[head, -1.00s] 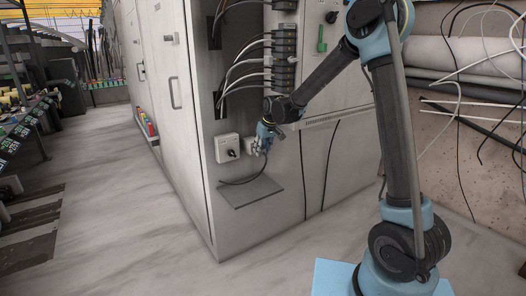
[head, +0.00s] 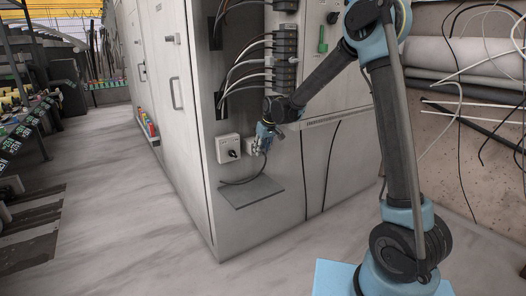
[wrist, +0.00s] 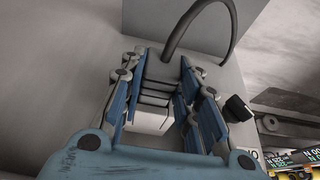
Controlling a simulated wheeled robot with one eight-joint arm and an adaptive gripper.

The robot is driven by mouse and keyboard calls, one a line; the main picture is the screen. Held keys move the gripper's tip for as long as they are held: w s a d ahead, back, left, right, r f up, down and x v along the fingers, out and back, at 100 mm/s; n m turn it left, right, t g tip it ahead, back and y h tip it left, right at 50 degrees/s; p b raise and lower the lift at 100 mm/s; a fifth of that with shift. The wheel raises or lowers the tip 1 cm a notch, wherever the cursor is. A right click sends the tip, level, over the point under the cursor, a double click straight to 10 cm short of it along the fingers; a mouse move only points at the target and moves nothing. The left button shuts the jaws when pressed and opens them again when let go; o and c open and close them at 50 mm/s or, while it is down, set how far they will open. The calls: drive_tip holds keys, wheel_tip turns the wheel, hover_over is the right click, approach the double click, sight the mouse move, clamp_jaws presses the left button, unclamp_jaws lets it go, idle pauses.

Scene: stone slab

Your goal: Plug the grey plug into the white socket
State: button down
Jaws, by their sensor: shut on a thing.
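My gripper (head: 261,146) is low against the grey cabinet front, just right of a switch box. In the wrist view my gripper (wrist: 160,80) is shut on the grey plug (wrist: 160,68), which sits between its blue fingers. A dark cable (wrist: 181,22) curves away from the plug; it also shows in the head view (head: 245,182), hanging below my gripper. The white socket (head: 249,145) is on the cabinet front, mostly hidden behind my gripper. A white block, likely the socket, shows past the plug in the wrist view (wrist: 151,122). I cannot tell whether plug and socket touch.
The white switch box (head: 222,148) with a black knob (head: 233,154) is close to the left of my gripper. A grey shelf plate (head: 252,192) juts out below. Black connectors with cables (head: 285,62) are above. The floor to the left is open.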

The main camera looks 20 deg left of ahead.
drive_tip(key=c, duration=1.1)
unclamp_jaws()
drive_tip(key=shift+s+d, duration=1.6)
drive_tip(key=shift+d, duration=0.3)
drive_tip(key=shift+s+d, duration=1.6)
drive_tip(key=shift+d, duration=0.25)
drive_tip(key=shift+r, duration=0.15)
drive_tip(key=v, duration=1.1)
drive_tip(key=shift+r, duration=0.35)
drive_tip(key=shift+d, duration=0.1)
